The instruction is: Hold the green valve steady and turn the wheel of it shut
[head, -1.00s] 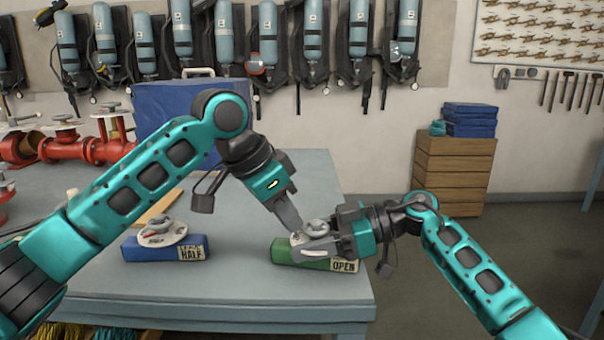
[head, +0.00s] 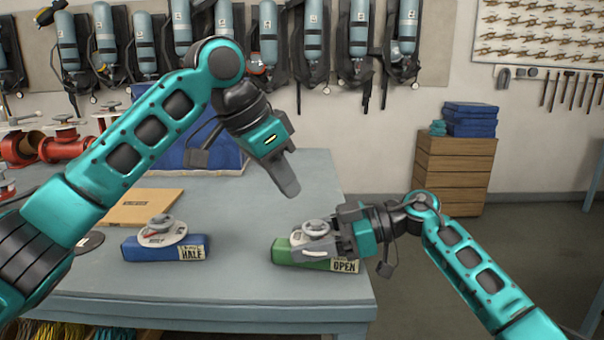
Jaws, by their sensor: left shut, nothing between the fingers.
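The green valve (head: 283,252) lies near the front right of the table, a green block with a grey round plate and a grey wheel (head: 316,228) on top. A label on its front right reads OPEN (head: 345,266). My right gripper (head: 308,248) reaches in from the right and is shut on the green valve; one finger lies along the near side of its round plate, the far finger is mostly hidden. My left gripper (head: 288,190) is shut and empty, pointing down in the air above and a little left of the wheel, apart from it.
The table between the two valves is clear.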

